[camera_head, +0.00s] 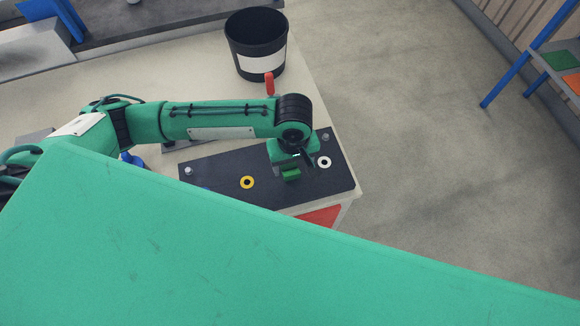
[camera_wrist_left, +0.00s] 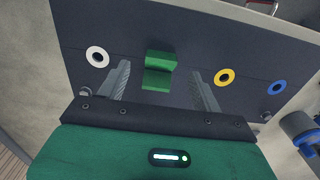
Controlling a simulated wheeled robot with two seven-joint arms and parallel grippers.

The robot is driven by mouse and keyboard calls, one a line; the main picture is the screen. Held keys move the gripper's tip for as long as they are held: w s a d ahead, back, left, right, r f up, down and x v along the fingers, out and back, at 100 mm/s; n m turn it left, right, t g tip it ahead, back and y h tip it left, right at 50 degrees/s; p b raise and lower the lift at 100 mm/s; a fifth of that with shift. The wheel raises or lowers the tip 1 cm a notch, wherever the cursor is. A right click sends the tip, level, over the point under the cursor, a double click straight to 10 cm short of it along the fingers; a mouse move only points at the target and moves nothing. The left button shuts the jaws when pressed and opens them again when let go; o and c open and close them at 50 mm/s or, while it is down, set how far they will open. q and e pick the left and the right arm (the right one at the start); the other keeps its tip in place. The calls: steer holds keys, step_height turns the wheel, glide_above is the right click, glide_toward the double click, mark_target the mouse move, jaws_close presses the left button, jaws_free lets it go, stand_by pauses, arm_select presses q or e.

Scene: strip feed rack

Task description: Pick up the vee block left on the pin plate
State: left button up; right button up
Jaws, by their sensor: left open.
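The green vee block (camera_head: 291,174) sits on the dark pin plate (camera_head: 220,172), near its right end in the head view. In the left wrist view the vee block (camera_wrist_left: 159,70) lies between and just beyond the fingertips, with its groove across the picture. My left gripper (camera_wrist_left: 160,85) is open, one grey finger on each side and apart from the block. In the head view the left gripper (camera_head: 291,160) is over the plate at the block, its fingers mostly hidden by the wrist. My right gripper is not in view.
White (camera_head: 324,162), yellow (camera_head: 247,182) and blue (camera_wrist_left: 277,88) rings lie on the plate. Metal pins (camera_head: 188,171) stand near its corners. A black bin (camera_head: 256,45) and a red upright object (camera_head: 269,84) are behind. My green body part covers the foreground.

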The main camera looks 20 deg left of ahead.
mark_target(292, 173)
arm_select(q)
step_height(292, 173, down, 4)
steer(key=shift+a+r, duration=0.1)
steer(key=shift+a, duration=0.05)
steer(key=shift+f, duration=0.4)
steer(key=c, duration=1.1)
steer(key=shift+c, duration=0.2)
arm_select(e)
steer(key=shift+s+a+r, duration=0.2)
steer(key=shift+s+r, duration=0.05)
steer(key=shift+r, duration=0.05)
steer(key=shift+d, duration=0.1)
